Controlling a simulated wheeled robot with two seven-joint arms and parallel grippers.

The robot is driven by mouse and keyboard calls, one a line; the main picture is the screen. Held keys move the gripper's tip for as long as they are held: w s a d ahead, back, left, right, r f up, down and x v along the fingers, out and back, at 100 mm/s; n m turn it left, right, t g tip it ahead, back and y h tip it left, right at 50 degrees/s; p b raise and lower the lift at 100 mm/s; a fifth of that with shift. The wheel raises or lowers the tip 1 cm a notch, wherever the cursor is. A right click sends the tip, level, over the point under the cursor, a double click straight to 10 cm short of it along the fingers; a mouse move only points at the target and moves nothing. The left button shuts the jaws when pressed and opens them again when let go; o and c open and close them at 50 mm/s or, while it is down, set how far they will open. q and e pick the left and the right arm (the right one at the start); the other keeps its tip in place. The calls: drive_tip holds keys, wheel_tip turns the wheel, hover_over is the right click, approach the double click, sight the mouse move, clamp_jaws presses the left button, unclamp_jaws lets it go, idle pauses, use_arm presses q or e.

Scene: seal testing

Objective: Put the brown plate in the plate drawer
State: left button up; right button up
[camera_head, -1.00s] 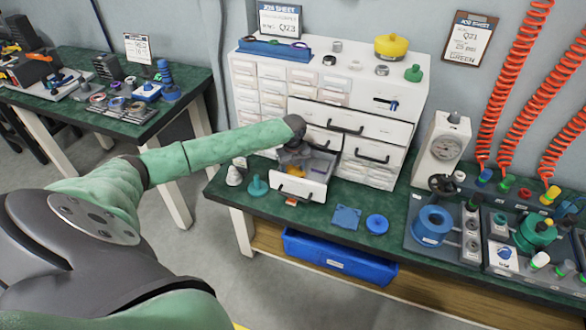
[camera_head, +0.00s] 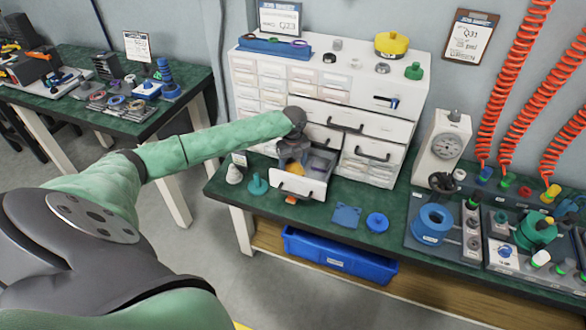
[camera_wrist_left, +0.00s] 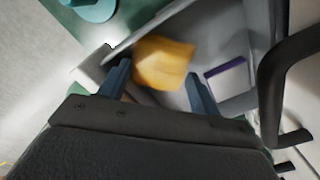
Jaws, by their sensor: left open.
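The brown plate (camera_head: 296,170), yellowish-brown and squarish, is inside the open white drawer (camera_head: 298,187) of the cabinet. In the left wrist view the plate (camera_wrist_left: 163,63) appears just beyond and between my fingertips, inside the grey-walled drawer, apart from both fingers. My left gripper (camera_wrist_left: 160,80) is open, pointing down into the drawer. In the head view my left gripper (camera_head: 289,158) is above the drawer and partly covers its inside. My right gripper is not in view.
A purple-edged label (camera_wrist_left: 225,67) shows beside the plate. A black drawer handle (camera_wrist_left: 285,75) is close to my gripper's right side. A green cone-like part (camera_head: 258,186), blue square plate (camera_head: 347,216) and blue disc (camera_head: 377,222) lie on the bench. A blue bin (camera_head: 340,257) is below.

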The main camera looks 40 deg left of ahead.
sight(293, 170)
use_arm(q)
wheel_tip(293, 170, up, 4)
drive_tip(key=shift+f+b, duration=0.2)
drive_tip(key=shift+b, duration=0.1)
wheel_tip(293, 170, up, 6)
drive_tip(key=shift+b, duration=0.35)
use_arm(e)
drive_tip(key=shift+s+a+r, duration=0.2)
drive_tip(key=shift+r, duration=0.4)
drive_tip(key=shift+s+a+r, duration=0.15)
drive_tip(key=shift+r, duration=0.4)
